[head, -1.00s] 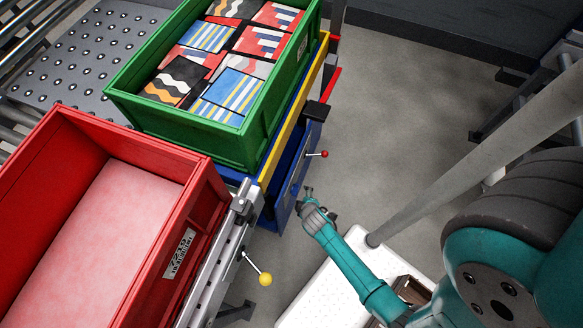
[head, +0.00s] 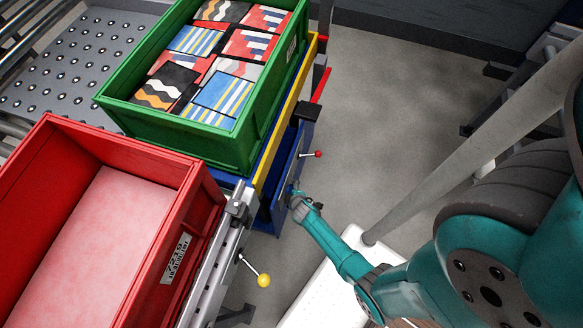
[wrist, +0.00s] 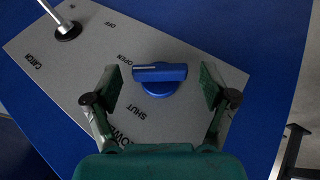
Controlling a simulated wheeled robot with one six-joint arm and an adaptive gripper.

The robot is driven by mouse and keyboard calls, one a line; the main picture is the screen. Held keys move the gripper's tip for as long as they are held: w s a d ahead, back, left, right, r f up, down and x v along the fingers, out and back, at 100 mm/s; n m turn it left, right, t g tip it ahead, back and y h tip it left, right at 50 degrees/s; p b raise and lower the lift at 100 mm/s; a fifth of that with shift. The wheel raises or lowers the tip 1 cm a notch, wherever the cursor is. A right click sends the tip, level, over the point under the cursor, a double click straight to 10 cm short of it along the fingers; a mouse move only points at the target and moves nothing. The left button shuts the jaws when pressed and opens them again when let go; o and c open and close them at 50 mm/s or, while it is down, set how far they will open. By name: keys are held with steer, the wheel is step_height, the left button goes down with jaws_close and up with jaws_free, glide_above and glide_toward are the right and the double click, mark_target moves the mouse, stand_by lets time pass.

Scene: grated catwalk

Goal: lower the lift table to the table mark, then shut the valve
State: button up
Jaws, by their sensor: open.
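The lift table has a blue body (head: 262,215) and a yellow edge (head: 284,122), and carries a green crate (head: 228,150) of patterned boxes. A grey panel (wrist: 200,118) on a blue face reads CATCH, OFF, OPEN, SHUT and LOWER. The blue valve knob (wrist: 160,80) sits on it, its white-lined bar lying crosswise, the line's end nearer OPEN. My gripper (wrist: 165,90) is open, with a finger on each side of the knob and gaps showing. In the head view my gripper (head: 291,196) is at the blue side. I cannot make out the table mark.
A metal lever (wrist: 66,28) stands on the panel near CATCH and OFF. A red-ball lever (head: 318,154) sticks out of the blue side. A red crate (head: 190,215) stands at left, with a yellow-ball lever (head: 263,281) below it. Grey floor (head: 390,100) is clear at right.

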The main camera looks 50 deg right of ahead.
steer(key=shift+w+d+f, duration=0.1)
steer(key=shift+f, duration=0.1)
steer(key=shift+c, duration=0.2)
steer(key=c, duration=1.1)
